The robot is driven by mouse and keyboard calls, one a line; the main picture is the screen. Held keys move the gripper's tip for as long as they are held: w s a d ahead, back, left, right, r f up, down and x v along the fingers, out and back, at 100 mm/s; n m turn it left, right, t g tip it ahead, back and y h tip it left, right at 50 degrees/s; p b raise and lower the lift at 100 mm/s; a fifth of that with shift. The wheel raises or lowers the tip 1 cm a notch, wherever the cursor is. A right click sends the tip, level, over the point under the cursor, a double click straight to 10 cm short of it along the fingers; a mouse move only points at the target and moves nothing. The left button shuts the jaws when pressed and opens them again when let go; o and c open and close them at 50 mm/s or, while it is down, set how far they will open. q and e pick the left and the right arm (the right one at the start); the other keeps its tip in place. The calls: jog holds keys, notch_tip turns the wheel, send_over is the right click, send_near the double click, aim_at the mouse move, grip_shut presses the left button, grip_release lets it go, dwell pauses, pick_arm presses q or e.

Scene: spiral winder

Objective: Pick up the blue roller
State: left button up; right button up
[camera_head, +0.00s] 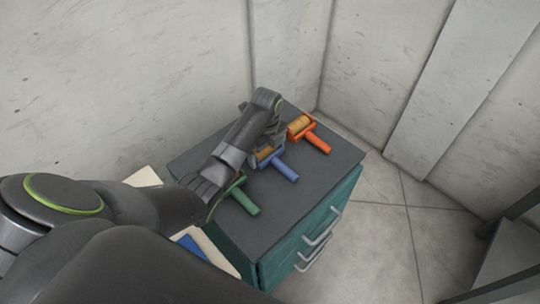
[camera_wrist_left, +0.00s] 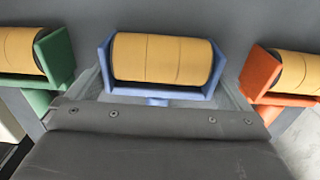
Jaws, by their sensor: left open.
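The blue roller (camera_head: 279,165) lies on the dark top of the teal cabinet, between the green and orange rollers. Its yellow cylinder and blue frame (camera_wrist_left: 161,60) are centred in the left wrist view. My left gripper (camera_head: 268,142) is over the cylinder end of the blue roller and hides part of it in the head view. In the left wrist view its two fingers (camera_wrist_left: 161,80) are apart, one on each side of the blue frame. The jaws are open; I cannot tell whether they touch the frame. My right gripper is not in view.
The green roller (camera_head: 244,201) lies left of the blue one, partly behind my arm. The orange roller (camera_head: 317,140) lies to its right. Both are close to my fingers. The teal cabinet (camera_head: 290,262) has drawer handles in front. Concrete walls stand behind it.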

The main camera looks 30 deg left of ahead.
pick_arm(q)
jog(key=shift+f, duration=0.4)
jog(key=shift+c, duration=0.4)
jog(key=c, duration=1)
jog(key=shift+o, duration=0.2)
jog(key=shift+r, duration=0.15)
notch_tip(320, 180, up, 8)
jog(key=shift+f+b, duration=0.1)
jog(key=shift+b, duration=0.3)
jog(key=shift+r+p, duration=0.6)
jog(key=shift+p, duration=0.2)
jog(key=shift+r+p, duration=0.4)
jog(key=shift+r, duration=0.05)
